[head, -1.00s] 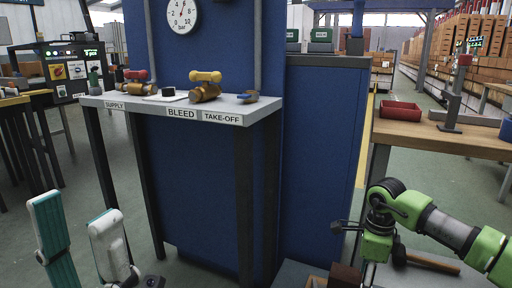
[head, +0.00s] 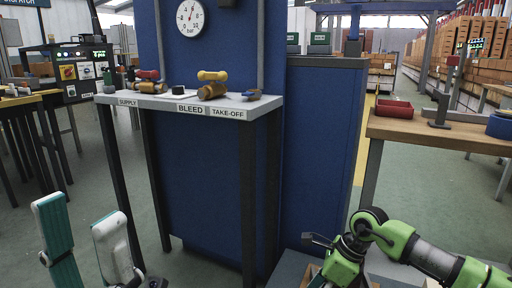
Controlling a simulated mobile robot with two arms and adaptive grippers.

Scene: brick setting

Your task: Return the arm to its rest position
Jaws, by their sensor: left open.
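My left gripper (head: 79,211) is at the lower left, its two white-and-teal fingers pointing up and standing well apart. It is open, with nothing between the fingers. It is in front of and below the valve bench (head: 222,113), apart from it. My right arm, green and grey, comes in from the lower right and bends down at its wrist (head: 345,262). Its fingers are not clear at the bottom edge, so I cannot tell whether that gripper is open or shut.
The bench carries several valves, including a yellow-handled one (head: 212,88), before a blue panel (head: 205,190) with a gauge (head: 190,17). A low grey surface lies under my right wrist. Open floor lies between.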

